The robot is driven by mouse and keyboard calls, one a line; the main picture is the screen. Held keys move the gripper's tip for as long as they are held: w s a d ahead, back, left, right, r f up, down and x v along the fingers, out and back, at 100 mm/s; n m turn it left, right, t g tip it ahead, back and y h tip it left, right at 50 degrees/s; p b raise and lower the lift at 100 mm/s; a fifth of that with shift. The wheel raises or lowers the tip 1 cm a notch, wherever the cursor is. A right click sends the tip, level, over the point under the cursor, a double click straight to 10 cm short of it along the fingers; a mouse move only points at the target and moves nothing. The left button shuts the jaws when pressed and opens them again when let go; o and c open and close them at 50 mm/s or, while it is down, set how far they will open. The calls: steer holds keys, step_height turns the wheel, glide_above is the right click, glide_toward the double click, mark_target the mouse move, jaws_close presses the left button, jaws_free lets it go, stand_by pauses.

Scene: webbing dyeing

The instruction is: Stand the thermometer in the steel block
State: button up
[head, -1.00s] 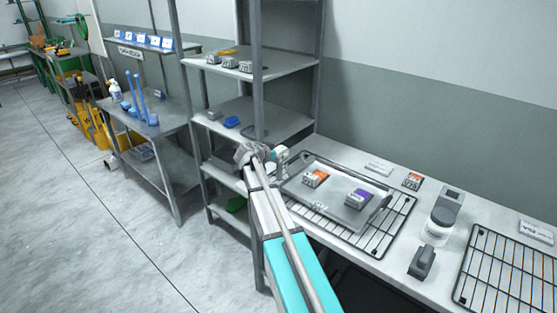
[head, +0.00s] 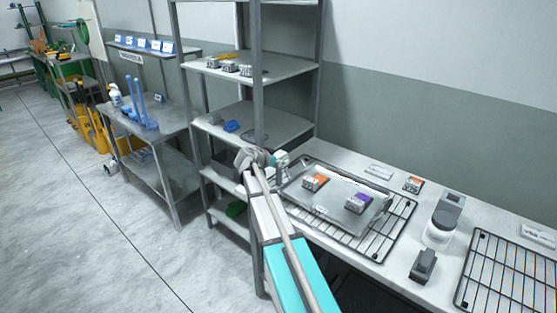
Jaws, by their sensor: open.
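My gripper (head: 280,160) is at the far end of my teal and white arm, by the left end of the tray and close to the shelf post. It is small here and partly hidden by the wrist; I see nothing held in it. I cannot pick out the thermometer. No steel block can be named for sure.
The tray lies on a wire rack (head: 402,223). To its right stand a white jar (head: 437,234) and a dark grey block-like object (head: 423,265); a second wire rack (head: 510,275) is further right. Grey shelving (head: 262,80) rises behind my wrist. The floor at left is clear.

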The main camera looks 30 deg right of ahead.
steer(key=shift+r, duration=0.15)
steer(key=p+v, duration=0.5)
steer(key=v, duration=0.7)
stand_by(0.6)
steer(key=s+a+f+n+g+y, duration=0.1)
steer(key=s+a+f+n+y, duration=0.2)
steer(key=s+a, duration=0.3)
steer(key=s+a+f+n+g+y, duration=0.2)
steer(key=s+a+f+n+y, duration=0.2)
steer(key=s, duration=0.6)
steer(key=s+a+f+n+g+y, duration=0.2)
steer(key=s+a+f+n+y, duration=0.2)
steer(key=s+a, duration=0.4)
steer(key=s+n+y, duration=0.1)
steer(key=n, duration=0.1)
steer(key=shift+n, duration=0.3)
